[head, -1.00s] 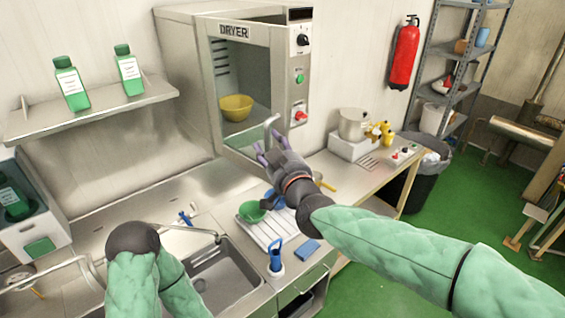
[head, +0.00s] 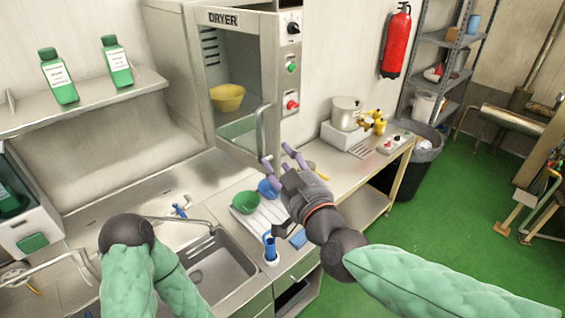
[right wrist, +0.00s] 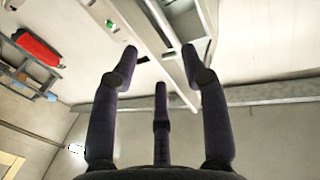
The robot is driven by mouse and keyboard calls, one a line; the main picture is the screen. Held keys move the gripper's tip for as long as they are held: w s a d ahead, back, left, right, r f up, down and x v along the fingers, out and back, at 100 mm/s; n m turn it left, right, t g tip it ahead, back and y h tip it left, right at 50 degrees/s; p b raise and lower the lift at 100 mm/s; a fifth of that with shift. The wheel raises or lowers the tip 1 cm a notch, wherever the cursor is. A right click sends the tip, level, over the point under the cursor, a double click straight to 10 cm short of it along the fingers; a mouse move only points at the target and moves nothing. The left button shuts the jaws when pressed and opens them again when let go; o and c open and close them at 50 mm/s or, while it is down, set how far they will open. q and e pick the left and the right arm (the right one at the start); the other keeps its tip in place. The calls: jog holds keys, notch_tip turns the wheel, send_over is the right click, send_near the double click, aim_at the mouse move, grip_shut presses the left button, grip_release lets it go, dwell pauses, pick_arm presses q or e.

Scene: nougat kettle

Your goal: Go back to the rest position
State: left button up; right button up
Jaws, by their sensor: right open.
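My right gripper (head: 281,160) is open and empty in the head view, above the counter just right of the dryer's door handle. Its purple fingers are spread, with nothing between them in the right wrist view (right wrist: 160,75). The dryer (head: 238,50) has its front open, and a yellow bowl (head: 228,97) sits inside. My left arm is at the bottom left near the sink, and its gripper does not show.
A green bowl (head: 245,203) rests on a white drying rack beside the sink (head: 205,270). A pot (head: 347,113) stands farther right. Open green floor (head: 440,230) lies to the right.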

jog(key=w+d+f+m+g+h+b, duration=0.1)
jog(key=d+f+g+b, duration=0.3)
jog(key=f, duration=1.3)
jog(key=w+f+m+g+h+b, duration=0.1)
jog(key=f+b, duration=0.5)
jog(key=f, duration=1.1)
jog(key=w+d+f+m+g+h+b, duration=0.1)
jog(key=d+f+g+h+b, duration=0.3)
jog(key=f, duration=1.3)
jog(key=s+f+m+g+y+b, duration=0.1)
jog(key=s+f+b, duration=0.4)
jog(key=f, duration=0.8)
jog(key=s+d+f+m+g+b, duration=0.1)
jog(key=s+f+g+b, duration=0.2)
jog(key=s+f, duration=0.7)
jog(key=s+d+f+m+g+y+b, duration=0.1)
jog(key=s+f+b, duration=0.6)
jog(key=f, duration=1)
jog(key=shift+s+m+g+y, duration=0.3)
jog(key=shift+m+g, duration=0.3)
jog(key=shift+g, duration=0.4)
jog(key=shift+w+d, duration=0.1)
jog(key=shift+d, duration=0.05)
